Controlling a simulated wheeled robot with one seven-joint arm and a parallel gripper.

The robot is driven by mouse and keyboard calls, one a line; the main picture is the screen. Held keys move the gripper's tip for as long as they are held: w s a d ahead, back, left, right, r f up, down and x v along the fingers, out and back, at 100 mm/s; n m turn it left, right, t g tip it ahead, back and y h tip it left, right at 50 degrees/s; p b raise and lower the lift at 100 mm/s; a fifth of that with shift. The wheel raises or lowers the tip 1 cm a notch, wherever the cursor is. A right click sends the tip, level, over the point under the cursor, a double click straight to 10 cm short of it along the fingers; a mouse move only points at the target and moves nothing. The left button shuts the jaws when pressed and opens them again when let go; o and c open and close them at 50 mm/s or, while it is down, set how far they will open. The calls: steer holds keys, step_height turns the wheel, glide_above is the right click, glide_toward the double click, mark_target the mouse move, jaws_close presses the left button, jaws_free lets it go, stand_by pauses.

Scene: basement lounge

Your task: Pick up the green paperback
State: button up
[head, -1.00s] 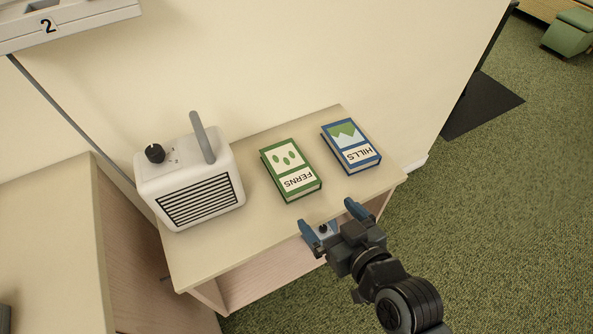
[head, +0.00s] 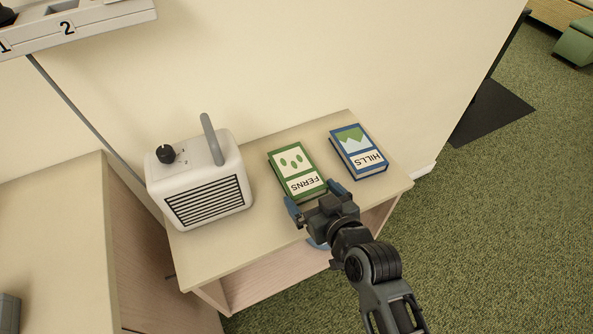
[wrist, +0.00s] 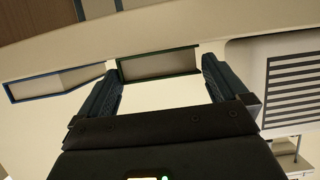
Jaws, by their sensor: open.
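The green paperback (head: 292,164), labelled FERNS, lies flat on the small wooden table (head: 250,222). My gripper (head: 316,194) is open and empty at the book's near edge, with one blue finger on each side of its near end in the head view. In the wrist view the green book (wrist: 158,64) shows end-on, its pages and green cover edges just beyond and between my two fingertips (wrist: 160,78). I cannot tell whether the fingers touch it.
A blue book (head: 357,150) labelled HILLS lies to the right of the green one. A white heater-like box (head: 200,183) with a handle and knob stands to the left. The wall (head: 290,60) is close behind the table.

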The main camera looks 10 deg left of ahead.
steer(key=shift+c, duration=0.4)
steer(key=c, duration=0.7)
steer(key=shift+r, duration=0.1)
